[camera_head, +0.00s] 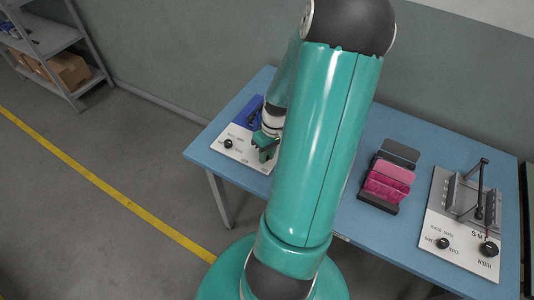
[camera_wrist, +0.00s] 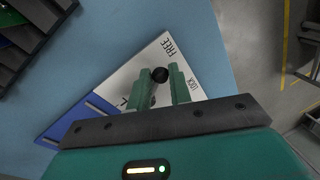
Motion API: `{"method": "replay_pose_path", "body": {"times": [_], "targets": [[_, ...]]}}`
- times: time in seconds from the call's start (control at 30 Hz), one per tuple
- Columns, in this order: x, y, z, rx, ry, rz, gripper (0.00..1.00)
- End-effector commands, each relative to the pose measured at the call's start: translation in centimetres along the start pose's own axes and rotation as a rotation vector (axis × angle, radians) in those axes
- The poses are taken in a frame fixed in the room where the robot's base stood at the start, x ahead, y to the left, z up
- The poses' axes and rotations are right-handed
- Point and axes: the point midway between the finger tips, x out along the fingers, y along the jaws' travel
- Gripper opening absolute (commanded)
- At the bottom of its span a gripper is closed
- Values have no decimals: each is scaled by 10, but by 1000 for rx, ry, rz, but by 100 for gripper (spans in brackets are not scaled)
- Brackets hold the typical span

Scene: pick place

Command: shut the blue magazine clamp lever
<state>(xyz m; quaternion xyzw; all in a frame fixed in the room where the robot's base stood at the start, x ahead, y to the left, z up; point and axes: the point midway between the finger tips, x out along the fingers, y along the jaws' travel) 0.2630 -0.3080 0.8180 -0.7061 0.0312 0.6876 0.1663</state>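The head view shows a black knob (camera_head: 228,143) on the panel's left. My gripper (camera_head: 265,147) is low over the panel's right side, partly behind my arm. The blue clamp edge (camera_wrist: 88,122) is partly hidden by my gripper.
The blue table (camera_head: 410,130) also holds a dark holder with pink pieces (camera_head: 388,183) and a grey clamp fixture (camera_head: 465,195) on another white panel at the right. A shelf (camera_head: 50,45) stands against the back left wall. My arm hides the table's middle.

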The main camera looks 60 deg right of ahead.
Motion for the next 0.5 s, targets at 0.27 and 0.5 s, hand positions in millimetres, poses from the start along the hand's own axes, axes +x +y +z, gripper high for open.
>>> {"method": "replay_pose_path", "body": {"times": [0.27,0.5], "targets": [[0,-1,-2,12,5,1,0],[0,-5,-4,96,21,1,0]]}}
